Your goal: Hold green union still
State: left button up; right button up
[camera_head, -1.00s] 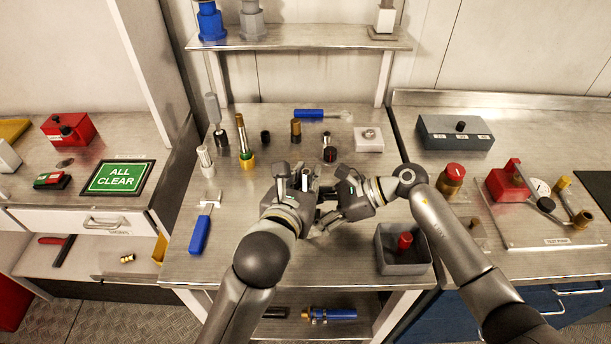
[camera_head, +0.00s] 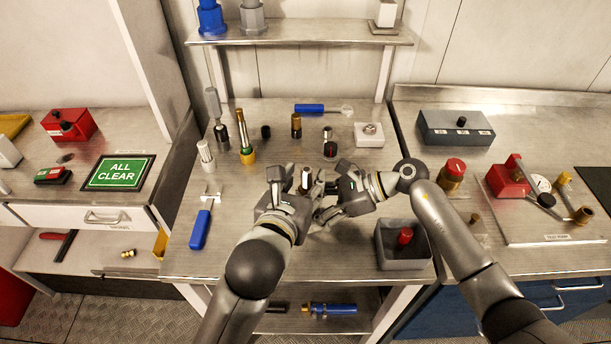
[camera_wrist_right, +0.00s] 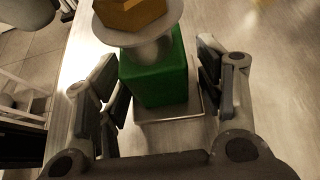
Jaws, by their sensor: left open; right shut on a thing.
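The green union (camera_wrist_right: 155,75) shows in the right wrist view as a green block on a thin metal plate, with a pale disc and a brass hex piece (camera_wrist_right: 130,12) on top. My right gripper (camera_wrist_right: 160,88) has a finger on each side of the block and is shut on it. In the head view my right gripper (camera_head: 328,200) is low over the middle of the bench, and the green block is hidden by the grippers. My left gripper (camera_head: 288,182) is open just left of it, by a small upright piece (camera_head: 305,180) whose kind I cannot make out.
Behind the grippers stand several small fittings, including a tall brass-and-green one (camera_head: 242,130). A blue-handled tool (camera_head: 201,228) lies at left. A grey bin (camera_head: 404,258) with a red part stands at front right. The bench's front centre is clear.

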pick_arm(q)
jog(key=shift+v, duration=2.5)
pick_arm(e)
jog(key=o, duration=1.4)
jog(key=shift+c, duration=0.2)
jog(key=shift+d, duration=0.1)
